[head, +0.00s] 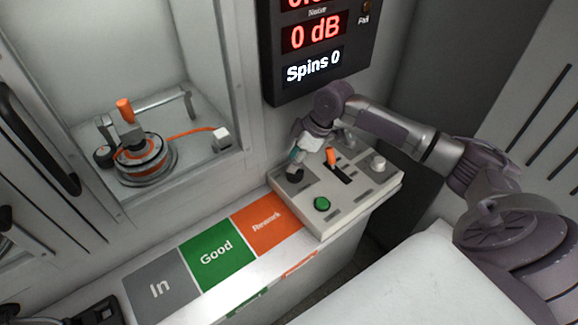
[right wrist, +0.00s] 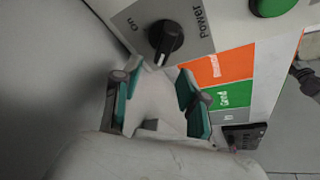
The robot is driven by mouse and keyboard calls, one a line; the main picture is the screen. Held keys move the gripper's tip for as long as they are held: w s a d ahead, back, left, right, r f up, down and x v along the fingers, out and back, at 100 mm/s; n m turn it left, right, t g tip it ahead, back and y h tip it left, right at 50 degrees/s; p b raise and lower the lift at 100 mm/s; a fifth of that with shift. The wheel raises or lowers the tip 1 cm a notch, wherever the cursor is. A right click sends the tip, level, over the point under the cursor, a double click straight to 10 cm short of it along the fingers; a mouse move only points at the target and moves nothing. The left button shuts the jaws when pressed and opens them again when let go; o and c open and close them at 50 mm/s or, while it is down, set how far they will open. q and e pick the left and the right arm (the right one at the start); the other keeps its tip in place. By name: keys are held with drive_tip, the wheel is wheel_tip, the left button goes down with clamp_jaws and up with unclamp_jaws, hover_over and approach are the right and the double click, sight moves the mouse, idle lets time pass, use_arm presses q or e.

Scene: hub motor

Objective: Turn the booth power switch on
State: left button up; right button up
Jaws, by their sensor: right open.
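The booth power switch is a black rotary knob (right wrist: 166,37) on a grey plate marked "On" and "Power" on the white control panel (head: 346,205). In the head view the knob is largely hidden by my right gripper (head: 296,166), which hangs over the panel's left back corner. In the right wrist view my right gripper (right wrist: 160,82) is open, its two teal-padded fingers apart with nothing between them. The knob shows just beyond the fingertips, apparently not touched. My left gripper is not clearly in view.
The panel also bears an orange-handled lever (head: 330,157), a green button (head: 322,203) and a pale knob (head: 378,163). A display (head: 318,40) reading "0 dB" and "Spins 0" hangs above. A hub motor (head: 142,155) sits in the booth at left. The coloured shelf zones (head: 213,252) are empty.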

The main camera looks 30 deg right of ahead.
drive_tip(key=shift+x, duration=2.1)
clamp_jaws()
